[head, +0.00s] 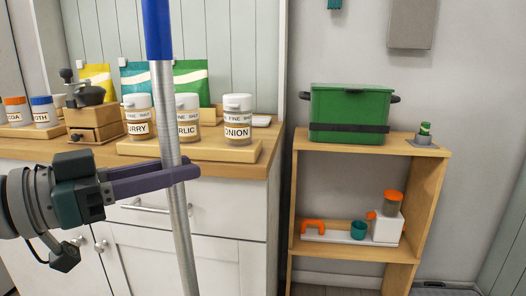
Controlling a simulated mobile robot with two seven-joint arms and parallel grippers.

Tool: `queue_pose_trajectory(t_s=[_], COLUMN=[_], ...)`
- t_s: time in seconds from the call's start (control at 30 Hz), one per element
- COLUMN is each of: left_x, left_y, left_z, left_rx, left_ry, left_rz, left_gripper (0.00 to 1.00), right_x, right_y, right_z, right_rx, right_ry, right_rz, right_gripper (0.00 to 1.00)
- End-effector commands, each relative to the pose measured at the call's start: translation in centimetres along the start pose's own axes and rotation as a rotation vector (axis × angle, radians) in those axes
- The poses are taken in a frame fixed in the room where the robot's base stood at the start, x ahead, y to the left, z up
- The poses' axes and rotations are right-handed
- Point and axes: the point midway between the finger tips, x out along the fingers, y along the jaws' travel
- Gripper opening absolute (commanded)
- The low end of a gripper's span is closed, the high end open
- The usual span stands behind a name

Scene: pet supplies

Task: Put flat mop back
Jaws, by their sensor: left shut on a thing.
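The flat mop's pole (163,110) runs nearly upright through the left part of the head view. It has a grey metal shaft and a blue upper section (157,30), and it tilts slightly, its lower end further right. My left gripper (183,172) comes in from the left and is shut on the grey shaft, in front of the cabinet. The mop's head and the pole's top end are outside the picture. My right gripper is not in view.
Behind the pole, a wooden counter (230,166) holds labelled jars, a grinder (91,110) and bags. Right of it, a wooden shelf (440,152) bears a green box (348,108). A grey panel (412,22) and a teal piece (335,4) are on the wall.

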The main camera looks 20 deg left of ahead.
Motion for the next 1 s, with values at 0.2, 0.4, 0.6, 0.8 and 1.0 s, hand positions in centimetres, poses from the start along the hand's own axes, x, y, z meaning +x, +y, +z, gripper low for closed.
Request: queue_pose_trajectory(t_s=[0.2,0.4,0.6,0.8,1.0], left_x=[0.05,0.05,0.02,0.02,0.01], left_y=[-0.04,-0.04,0.01,0.01,0.0], left_z=[-0.06,0.17,0.51,0.51,0.15], left_rx=[0.003,0.002,0.0,0.0,0.001], left_ry=[0.01,0.008,0.001,0.001,0.003], left_rz=[0.0,0.0,0.0,0.0,0.0], left_gripper=[0.0,0.0,0.48,0.59,0.59], right_x=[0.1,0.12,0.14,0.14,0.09], right_y=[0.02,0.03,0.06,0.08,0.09], right_z=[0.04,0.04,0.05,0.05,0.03], right_rx=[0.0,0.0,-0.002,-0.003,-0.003], right_ry=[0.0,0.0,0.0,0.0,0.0], right_rz=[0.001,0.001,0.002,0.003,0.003], right_gripper=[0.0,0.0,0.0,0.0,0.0])
